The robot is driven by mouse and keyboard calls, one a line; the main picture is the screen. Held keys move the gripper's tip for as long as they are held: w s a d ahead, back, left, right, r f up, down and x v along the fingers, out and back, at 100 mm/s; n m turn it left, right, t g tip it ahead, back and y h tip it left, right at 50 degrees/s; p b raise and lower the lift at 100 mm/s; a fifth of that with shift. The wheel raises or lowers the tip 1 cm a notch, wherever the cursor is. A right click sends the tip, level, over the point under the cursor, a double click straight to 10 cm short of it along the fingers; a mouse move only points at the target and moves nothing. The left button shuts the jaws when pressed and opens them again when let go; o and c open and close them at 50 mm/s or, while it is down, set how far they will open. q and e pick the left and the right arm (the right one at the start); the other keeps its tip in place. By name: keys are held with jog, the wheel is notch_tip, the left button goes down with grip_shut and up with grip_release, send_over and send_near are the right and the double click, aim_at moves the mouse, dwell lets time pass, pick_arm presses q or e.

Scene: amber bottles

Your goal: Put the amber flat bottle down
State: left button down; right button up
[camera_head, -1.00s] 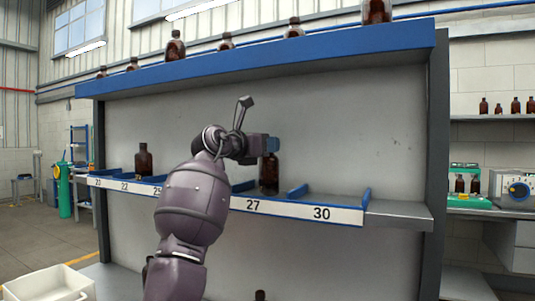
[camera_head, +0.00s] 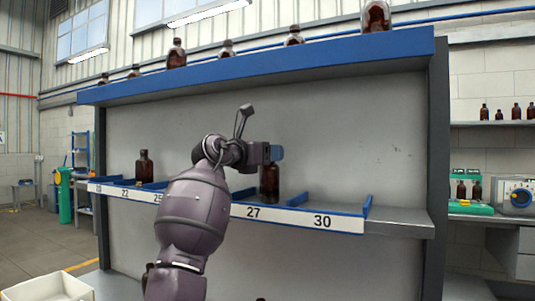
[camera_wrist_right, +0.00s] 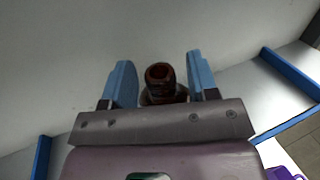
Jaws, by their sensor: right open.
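The amber flat bottle (camera_head: 269,184) stands upright on the shelf in the slot behind the label 27. My right gripper (camera_head: 276,153) is at its top in the head view. In the right wrist view the right gripper (camera_wrist_right: 160,80) is open, with one blue finger on each side of the dark bottle neck (camera_wrist_right: 160,76). Gaps show between the neck and both fingers. The gripper body hides the bottle's lower part there. My left gripper is not in view.
Another amber bottle (camera_head: 144,167) stands in a slot to the left. Blue dividers (camera_head: 298,196) separate the slots, and the slot labelled 30 looks empty. Several bottles stand on the blue top shelf (camera_head: 270,67) above my arm. A white bin (camera_head: 48,287) is at lower left.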

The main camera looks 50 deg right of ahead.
jog(key=shift+r, duration=0.1)
jog(key=shift+a+r, duration=0.1)
jog(key=shift+a, duration=0.25)
jog(key=a+p, duration=0.1)
jog(key=a, duration=1)
jog(key=shift+w+a, duration=0.15)
jog(key=shift+w, duration=0.15)
